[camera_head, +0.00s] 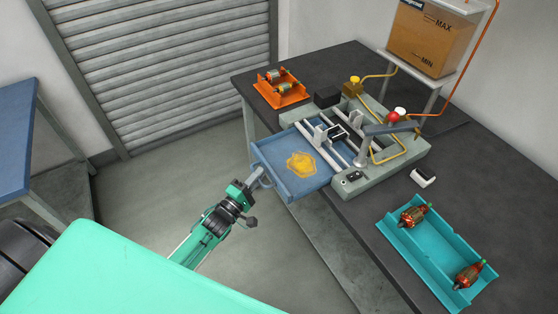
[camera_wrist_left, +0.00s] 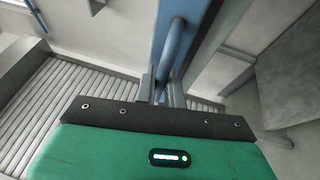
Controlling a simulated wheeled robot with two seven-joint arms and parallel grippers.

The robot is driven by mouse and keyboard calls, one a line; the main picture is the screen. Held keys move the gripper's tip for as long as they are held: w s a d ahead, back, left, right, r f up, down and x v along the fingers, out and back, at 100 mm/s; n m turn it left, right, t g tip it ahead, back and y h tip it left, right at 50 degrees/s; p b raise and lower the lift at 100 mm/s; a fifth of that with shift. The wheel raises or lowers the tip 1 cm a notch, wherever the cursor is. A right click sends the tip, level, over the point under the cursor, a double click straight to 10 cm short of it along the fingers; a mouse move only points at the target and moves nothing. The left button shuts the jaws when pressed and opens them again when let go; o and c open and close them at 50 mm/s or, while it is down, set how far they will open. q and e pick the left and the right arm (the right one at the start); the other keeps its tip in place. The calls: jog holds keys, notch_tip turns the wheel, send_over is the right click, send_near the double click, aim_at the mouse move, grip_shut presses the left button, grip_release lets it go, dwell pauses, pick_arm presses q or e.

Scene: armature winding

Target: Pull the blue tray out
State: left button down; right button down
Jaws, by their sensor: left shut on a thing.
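The blue tray (camera_head: 300,183) sticks out of the left front of the grey winding machine (camera_head: 405,160), over the table edge, with a yellow-orange patch (camera_head: 300,164) on its floor. My left gripper (camera_head: 261,176) is shut on the handle at the tray's outer end. In the left wrist view the blue handle (camera_wrist_left: 176,48) stands between the fingers (camera_wrist_left: 162,88), and the contact itself is partly hidden. My right gripper is not in view.
The dark table (camera_head: 350,70) also bears an orange tray (camera_head: 279,94) with parts and a teal tray (camera_head: 430,245) with two copper-wound armatures. A bin (camera_head: 428,42) stands behind the machine. Floor (camera_head: 180,170) is clear left of the table. A blue-topped table (camera_head: 15,130) stands at far left.

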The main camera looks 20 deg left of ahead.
pick_arm(q)
jog(key=s+a+p, duration=0.1)
jog(key=s+a, duration=0.4)
jog(key=s, duration=0.1)
jog(key=shift+s, duration=0.35)
jog(key=shift+a, duration=0.1)
jog(key=c, duration=1.8)
grip_release()
jog(key=shift+b+v, duration=1.75)
jog(key=shift+v, duration=5.15)
